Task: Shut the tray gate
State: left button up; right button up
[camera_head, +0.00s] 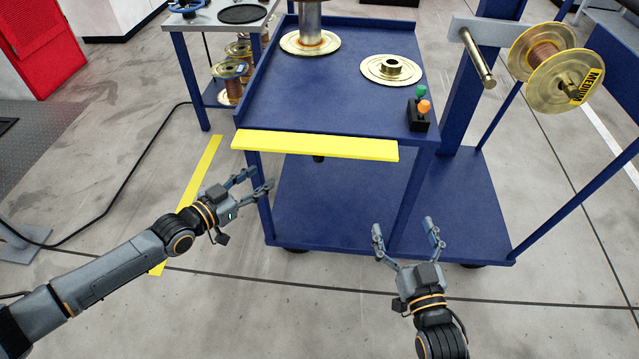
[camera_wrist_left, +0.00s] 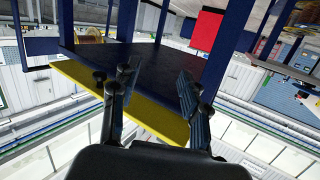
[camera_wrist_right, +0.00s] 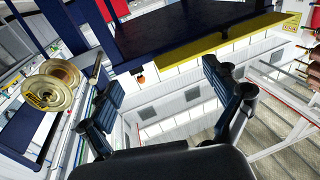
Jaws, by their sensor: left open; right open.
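The tray gate (camera_head: 315,146) is a long yellow bar at the front edge of the blue cart's top tray (camera_head: 345,100). It slants slightly, and its right end stops short of the tray's right corner. A small dark part shows under its middle. The gate also shows in the left wrist view (camera_wrist_left: 75,75) and the right wrist view (camera_wrist_right: 215,42). My left gripper (camera_head: 257,180) is open and empty, below the gate's left end in the picture. My right gripper (camera_head: 404,228) is open and empty, in front of the cart at lower right. Neither touches the gate.
On the tray are a flanged metal post (camera_head: 311,43), a brass flange (camera_head: 392,68) and a control box (camera_head: 419,112) with green and orange knobs. A spool (camera_head: 548,62) hangs at right. The lower shelf (camera_head: 340,200) is bare. Floor in front is clear.

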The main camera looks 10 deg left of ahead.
aim_at(319, 157)
pick_arm(q)
jog(key=s+d+r+m+g+h+b, duration=0.1)
jog(key=s+d+r+m+h+b, duration=0.1)
jog(key=s+d+r+h+b, duration=0.3)
jog(key=shift+y, duration=0.4)
jog(key=shift+r+x, duration=0.1)
jog(key=shift+x, duration=3.1)
jog(key=shift+r+x, duration=0.15)
jog(key=shift+x, duration=3)
pick_arm(e)
jog(key=s+r+t+y, duration=0.1)
jog(key=s+r+t, duration=0.2)
jog(key=r, duration=1)
jog(key=shift+s+d+r+t, duration=0.35)
jog(key=shift+s+t, duration=0.05)
jog(key=shift+s, duration=0.6)
pick_arm(q)
jog(key=shift+s+d, duration=0.1)
grip_shut()
